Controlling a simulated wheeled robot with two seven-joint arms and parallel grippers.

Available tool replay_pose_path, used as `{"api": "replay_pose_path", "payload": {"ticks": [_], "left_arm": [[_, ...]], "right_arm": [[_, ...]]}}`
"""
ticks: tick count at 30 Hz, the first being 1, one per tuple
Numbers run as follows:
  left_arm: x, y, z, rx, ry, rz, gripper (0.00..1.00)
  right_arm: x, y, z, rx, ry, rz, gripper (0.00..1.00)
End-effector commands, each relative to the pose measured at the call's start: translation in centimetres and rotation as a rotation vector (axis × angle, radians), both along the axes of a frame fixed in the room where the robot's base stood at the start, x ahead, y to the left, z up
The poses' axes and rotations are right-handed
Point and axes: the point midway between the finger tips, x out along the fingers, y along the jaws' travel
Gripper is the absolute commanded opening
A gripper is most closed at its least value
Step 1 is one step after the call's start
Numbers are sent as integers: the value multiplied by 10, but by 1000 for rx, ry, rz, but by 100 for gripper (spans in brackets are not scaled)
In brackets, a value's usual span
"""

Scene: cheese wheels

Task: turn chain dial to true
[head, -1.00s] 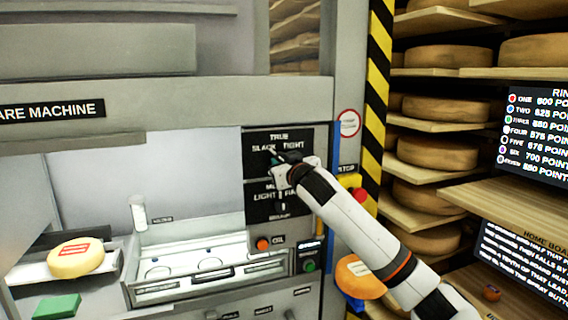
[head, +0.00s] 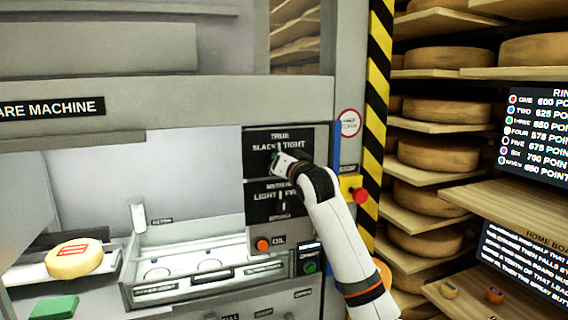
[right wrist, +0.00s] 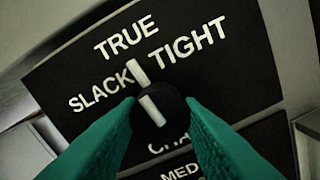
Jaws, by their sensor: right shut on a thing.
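The chain dial (right wrist: 152,108) is a small black knob with a white pointer line, on a black panel (right wrist: 85,65) lettered SLACK, TRUE and TIGHT. In the right wrist view the pointer runs up, roughly in line with TRUE, between SLACK and TIGHT. My right gripper (right wrist: 158,112) has its green fingers shut on the knob from both sides. In the head view the right gripper (head: 277,160) covers the knob below the panel's lettering (head: 279,136). My left gripper is not in view.
A second dial (head: 282,200) sits just below, close to my right wrist. An orange OIL button (head: 263,245), a green button (head: 310,267) and a red stop button (head: 361,196) are near. A cheese wheel (head: 75,261) lies at the left. Shelves of cheese (head: 437,153) stand right.

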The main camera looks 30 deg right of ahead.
Motion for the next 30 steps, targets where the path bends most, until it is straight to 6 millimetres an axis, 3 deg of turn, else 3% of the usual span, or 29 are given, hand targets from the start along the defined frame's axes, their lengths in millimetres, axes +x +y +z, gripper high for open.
{"api": "replay_pose_path", "payload": {"ticks": [9, 23, 24, 27, 30], "left_arm": [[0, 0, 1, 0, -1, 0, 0], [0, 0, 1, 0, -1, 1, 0], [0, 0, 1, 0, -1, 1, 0], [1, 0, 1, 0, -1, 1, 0], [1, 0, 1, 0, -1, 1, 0]], "right_arm": [[0, 0, 0, 99, -24, 0, 10], [0, 0, 1, 113, -28, -1, 10], [0, 0, 1, 112, -27, -1, 36], [0, 0, 1, 112, -28, -1, 52], [0, 0, 1, 112, -28, -1, 54]]}}
